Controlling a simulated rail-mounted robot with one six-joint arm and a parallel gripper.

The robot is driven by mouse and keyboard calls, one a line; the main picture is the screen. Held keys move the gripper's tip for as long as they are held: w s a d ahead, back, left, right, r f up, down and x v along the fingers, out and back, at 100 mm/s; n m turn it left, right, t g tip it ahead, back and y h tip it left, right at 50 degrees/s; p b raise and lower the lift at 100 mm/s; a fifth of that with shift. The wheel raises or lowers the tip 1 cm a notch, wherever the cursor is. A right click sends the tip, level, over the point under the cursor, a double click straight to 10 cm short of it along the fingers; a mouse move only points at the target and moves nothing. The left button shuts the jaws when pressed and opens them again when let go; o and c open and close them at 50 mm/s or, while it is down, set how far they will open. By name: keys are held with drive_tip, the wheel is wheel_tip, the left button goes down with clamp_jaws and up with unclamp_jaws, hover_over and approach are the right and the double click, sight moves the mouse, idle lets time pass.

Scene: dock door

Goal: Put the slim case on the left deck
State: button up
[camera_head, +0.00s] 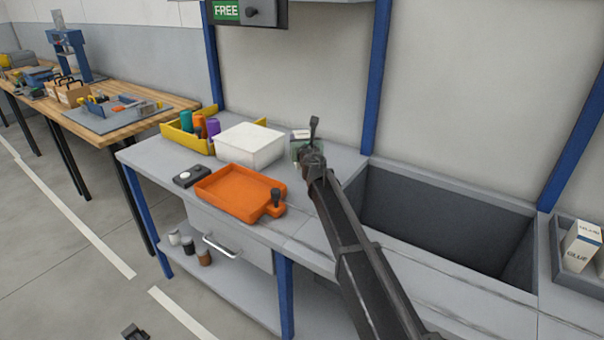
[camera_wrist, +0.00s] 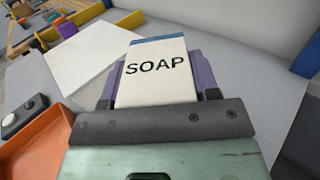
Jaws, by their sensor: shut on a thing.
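My gripper (camera_head: 308,150) is over the back of the left deck (camera_head: 150,157), the grey worktop left of the sunken basin. It is shut on a slim white case (camera_wrist: 155,72) with a blue end and the word SOAP. In the wrist view the purple fingers of my gripper (camera_wrist: 156,85) press on both sides of the case. In the head view the case (camera_head: 301,134) shows only as a small pale piece behind the gripper. I cannot tell whether it touches the deck.
A white box (camera_head: 250,146), an orange tray (camera_head: 232,202), a yellow bin (camera_head: 172,133) with bottles and a black button box (camera_head: 187,177) stand on the left deck.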

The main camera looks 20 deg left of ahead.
drive_tip(key=shift+f, duration=0.3)
wheel_tip(320, 180, down, 5)
drive_tip(key=b, duration=0.4)
drive_tip(key=shift+r, duration=0.55)
drive_tip(key=shift+f, duration=0.25)
drive_tip(key=o, duration=1.1)
drive_tip(key=shift+r, duration=0.1)
drive_tip(key=shift+r, duration=0.15)
drive_tip(key=v, duration=1.2)
drive_tip(key=shift+s, duration=0.15)
